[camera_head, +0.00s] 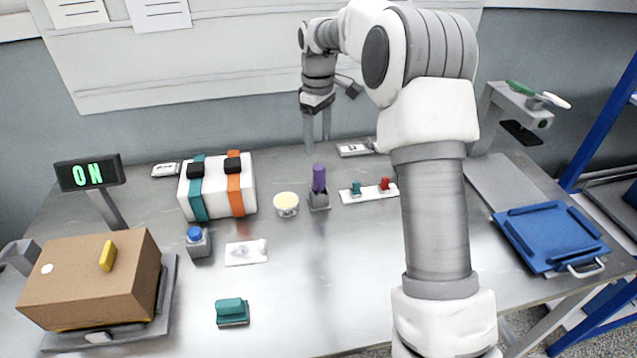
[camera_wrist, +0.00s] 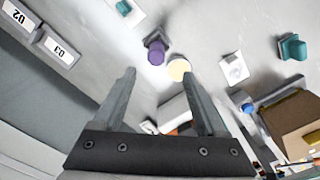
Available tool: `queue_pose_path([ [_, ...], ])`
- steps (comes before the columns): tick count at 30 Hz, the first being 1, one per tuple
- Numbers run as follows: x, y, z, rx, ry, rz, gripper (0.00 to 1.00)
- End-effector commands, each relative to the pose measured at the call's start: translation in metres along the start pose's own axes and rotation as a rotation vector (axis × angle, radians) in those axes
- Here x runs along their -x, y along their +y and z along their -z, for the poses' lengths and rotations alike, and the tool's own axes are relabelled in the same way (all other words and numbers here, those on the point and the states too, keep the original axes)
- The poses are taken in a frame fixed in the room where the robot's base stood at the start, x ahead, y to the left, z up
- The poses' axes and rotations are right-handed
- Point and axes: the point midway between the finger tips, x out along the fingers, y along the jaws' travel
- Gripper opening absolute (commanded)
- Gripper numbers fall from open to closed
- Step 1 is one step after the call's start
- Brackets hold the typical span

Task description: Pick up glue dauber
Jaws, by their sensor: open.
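The glue dauber appears to be the purple-handled piece (camera_head: 319,178) standing upright in a small grey holder (camera_head: 319,202), just right of a round pot with a cream-coloured top (camera_head: 286,204). In the wrist view the purple handle (camera_wrist: 156,54) is seen from above, beside the cream pot (camera_wrist: 178,69). My gripper (camera_head: 317,137) is open and empty, with its fingers pointing down above and behind the purple handle. In the wrist view the handle lies beyond the gap between the two fingertips (camera_wrist: 160,78). The dauber's lower end is hidden in its holder.
A white strip with teal and red pieces (camera_head: 369,191) lies right of the holder. A strapped white box (camera_head: 217,187) stands left of the pot. A blue-topped piece (camera_head: 197,241), a teal block (camera_head: 232,312), a cardboard box (camera_head: 90,280) and a blue tray (camera_head: 551,238) stand around. The front middle is clear.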

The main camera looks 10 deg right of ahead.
Motion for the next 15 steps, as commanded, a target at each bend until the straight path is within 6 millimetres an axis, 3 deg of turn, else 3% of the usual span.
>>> queue_pose_path([
  [1,-0.015,-0.001,-0.001,0.000,-0.003,0.003,0.74],
  [6,-0.052,0.000,-0.001,-0.001,-0.003,0.002,0.74],
  [15,-0.083,0.001,0.000,-0.001,0.000,-0.001,0.74],
])
